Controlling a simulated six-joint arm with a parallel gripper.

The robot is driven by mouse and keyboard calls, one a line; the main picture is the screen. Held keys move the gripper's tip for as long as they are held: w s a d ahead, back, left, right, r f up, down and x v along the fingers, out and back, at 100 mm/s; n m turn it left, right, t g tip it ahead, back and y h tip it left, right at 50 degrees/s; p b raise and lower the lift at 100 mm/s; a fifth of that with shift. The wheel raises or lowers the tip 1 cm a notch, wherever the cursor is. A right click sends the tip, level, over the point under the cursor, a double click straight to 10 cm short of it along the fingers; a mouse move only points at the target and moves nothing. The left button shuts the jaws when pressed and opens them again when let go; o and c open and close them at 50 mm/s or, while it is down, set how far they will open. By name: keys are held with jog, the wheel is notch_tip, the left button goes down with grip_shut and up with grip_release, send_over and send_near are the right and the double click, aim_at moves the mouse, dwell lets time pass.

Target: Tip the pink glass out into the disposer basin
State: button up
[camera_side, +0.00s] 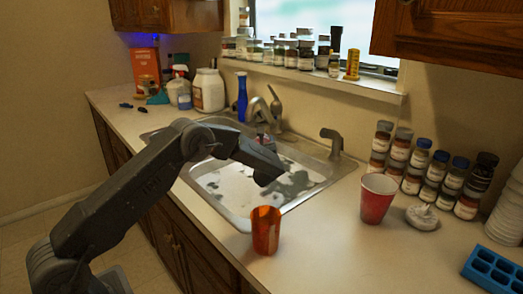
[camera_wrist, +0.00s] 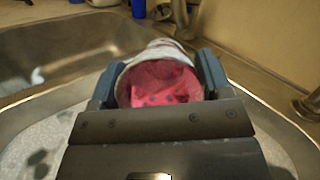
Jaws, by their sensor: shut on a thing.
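My gripper (camera_wrist: 160,78) is shut on the pink glass (camera_wrist: 158,86), one finger on each side of it. In the wrist view I see a pink inside with darker patches and a pale rim; whether it still holds anything is unclear. In the side view my gripper (camera_side: 264,142) is above the sink (camera_side: 232,212), and only a small reddish bit of the glass shows behind it. In the wrist view a bare metal basin (camera_wrist: 62,52) lies at the upper left, and a basin with whitish, dark-spotted contents (camera_wrist: 36,140) lies below. I cannot tell which is the disposer basin.
An orange glass (camera_side: 265,231) stands on the counter's front edge. A red cup (camera_side: 376,199) and a white lump (camera_side: 422,217) stand to the right, before several jars (camera_side: 411,178). A faucet (camera_side: 275,108) and blue bottle (camera_side: 242,97) stand behind the sink. A blue rack (camera_side: 494,268) lies far right.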

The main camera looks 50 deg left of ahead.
jog(key=shift+w+a+r+g+h, duration=0.15)
jog(key=shift+a+r+g+h, duration=0.05)
jog(key=shift+r+g+h, duration=0.3)
jog(key=shift+w+a+r+g+h, duration=0.15)
jog(key=shift+r+g+h, duration=0.25)
jog(key=shift+g+h, duration=0.15)
jog(key=shift+w+a+r+g+h, duration=0.15)
jog(key=shift+g+h, duration=0.25)
jog(key=shift+h, duration=0.2)
jog(key=shift+r+g+h, duration=0.15)
jog(key=shift+g+h, duration=0.2)
jog(key=shift+h, duration=0.2)
jog(key=shift+a+r+m+g+h, duration=0.1)
jog(key=shift+m+g+h, duration=0.2)
jog(key=shift+g+h, duration=0.65)
jog(key=shift+f+g+h, duration=0.2)
jog(key=shift+g+h, duration=0.65)
jog(key=shift+h, duration=0.3)
jog(key=g+h, duration=0.1)
jog(key=f+g+h, duration=0.1)
jog(key=shift+d+h, duration=0.25)
jog(key=shift+h, duration=0.05)
jog(key=shift+s+g, duration=0.2)
jog(key=shift+g, duration=0.1)
